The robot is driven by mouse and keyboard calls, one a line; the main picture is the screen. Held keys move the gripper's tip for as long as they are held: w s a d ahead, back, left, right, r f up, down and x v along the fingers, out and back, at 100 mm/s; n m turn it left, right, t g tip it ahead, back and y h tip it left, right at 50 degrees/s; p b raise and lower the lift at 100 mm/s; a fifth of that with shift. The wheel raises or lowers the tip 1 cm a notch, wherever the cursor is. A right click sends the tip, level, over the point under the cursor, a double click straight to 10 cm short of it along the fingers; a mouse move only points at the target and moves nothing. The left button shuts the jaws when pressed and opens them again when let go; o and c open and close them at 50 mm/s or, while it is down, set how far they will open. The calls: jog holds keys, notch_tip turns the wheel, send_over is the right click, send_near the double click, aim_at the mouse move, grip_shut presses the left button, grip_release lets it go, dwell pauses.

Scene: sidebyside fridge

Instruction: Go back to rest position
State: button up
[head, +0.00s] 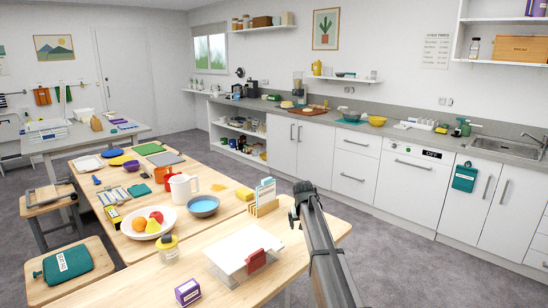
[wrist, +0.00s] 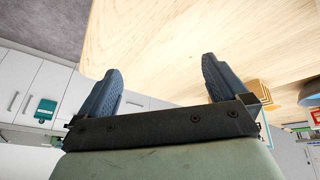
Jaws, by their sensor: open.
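My gripper (wrist: 158,90) is open, with its two dark fingers apart and nothing between them in the wrist view. The wrist view looks upside down, with the pale wooden table (wrist: 180,45) beyond the fingers. In the head view my arm rises from the bottom edge, right of centre, and its dark end (head: 300,200) is above the table's right end (head: 320,228). The fingertips cannot be made out there. No object is held.
Near my arm on the table are a wooden holder with cards (head: 264,198), a white board with a red block (head: 240,250), a blue bowl (head: 203,206) and a fruit plate (head: 150,221). Stools (head: 70,264) stand at left. Grey floor (head: 390,255) lies clear before the white cabinets (head: 350,165).

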jog(key=s+d+f+h, duration=0.1)
jog(key=s+d+f, duration=0.1)
jog(key=d, duration=0.6)
jog(key=s+d+f, duration=0.2)
jog(key=d+f, duration=0.1)
jog(key=d, duration=0.5)
jog(key=s+d+f+m, duration=0.1)
jog(key=s+d+f, duration=0.3)
jog(key=s+f, duration=0.15)
jog(key=s+a+f+g+y, duration=0.1)
jog(key=s+a+f+g, duration=0.25)
jog(key=s+f, duration=0.9)
jog(key=s+a+f+g, duration=0.2)
jog(key=s+a+f, duration=0.3)
jog(key=s+f, duration=0.8)
jog(key=s+a+f+g, duration=0.2)
jog(key=s+f, duration=0.1)
jog(key=s, duration=0.8)
jog(key=s+a+f+g+y, duration=0.1)
jog(key=s+f, duration=0.3)
jog(key=s, duration=0.8)
jog(key=s+a+f+g, duration=0.3)
jog(key=s+f, duration=0.1)
jog(key=s, duration=0.8)
jog(key=shift+s+a+n, duration=0.25)
jog(key=shift+a+n, duration=0.1)
jog(key=shift+n, duration=0.05)
